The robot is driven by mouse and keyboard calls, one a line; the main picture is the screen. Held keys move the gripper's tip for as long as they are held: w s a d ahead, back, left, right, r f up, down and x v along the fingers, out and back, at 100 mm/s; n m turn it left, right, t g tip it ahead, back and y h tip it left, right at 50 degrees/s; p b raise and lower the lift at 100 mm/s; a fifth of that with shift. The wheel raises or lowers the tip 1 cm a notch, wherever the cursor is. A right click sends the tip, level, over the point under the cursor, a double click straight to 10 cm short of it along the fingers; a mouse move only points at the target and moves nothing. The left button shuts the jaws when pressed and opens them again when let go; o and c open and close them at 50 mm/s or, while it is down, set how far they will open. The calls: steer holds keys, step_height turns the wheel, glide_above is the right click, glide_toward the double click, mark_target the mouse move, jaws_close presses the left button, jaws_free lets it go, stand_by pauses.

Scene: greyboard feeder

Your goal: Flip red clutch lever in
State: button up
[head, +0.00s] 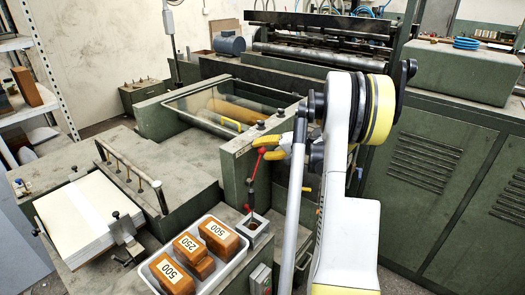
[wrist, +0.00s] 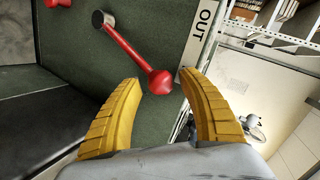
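The red clutch lever (head: 258,165) stands on the green side panel of the machine in the head view. In the wrist view the red lever (wrist: 125,46) runs from a round metal pivot at upper left down to its red knob, which points toward a white "OUT" label (wrist: 201,32). My gripper (head: 261,149) has yellow fingers and is at the knob end of the lever. In the wrist view my gripper (wrist: 162,84) is open, with the knob seen between its fingertips. Neither finger clearly touches the knob. No "IN" label shows.
A white tray (head: 213,285) holds wooden blocks marked 500 and 250 at the front. A paper stack (head: 72,215) lies at left. A clear cover (head: 190,105) with a yellow handle is behind the lever. Another red part (wrist: 58,3) shows at the wrist view's top edge.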

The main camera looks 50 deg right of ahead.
steer(key=shift+s, duration=0.1)
steer(key=v, duration=1.1)
steer(key=shift+s+r, duration=0.2)
steer(key=shift+s, duration=0.15)
steer(key=w+a+r+n+g, duration=0.2)
steer(key=a, duration=1.2)
steer(key=w+a+r+n+g, duration=0.2)
steer(key=a+g, duration=0.1)
steer(key=a, duration=1)
steer(key=s+a+f+n+h, duration=0.1)
steer(key=s+a+n, duration=0.2)
steer(key=s+a, duration=0.4)
steer(key=s+a+f+n+h, duration=0.1)
steer(key=s+a+n, duration=0.3)
steer(key=a, duration=0.9)
steer(key=s, duration=0.3)
steer(key=shift+g, duration=0.3)
steer(key=shift+s+f, duration=0.15)
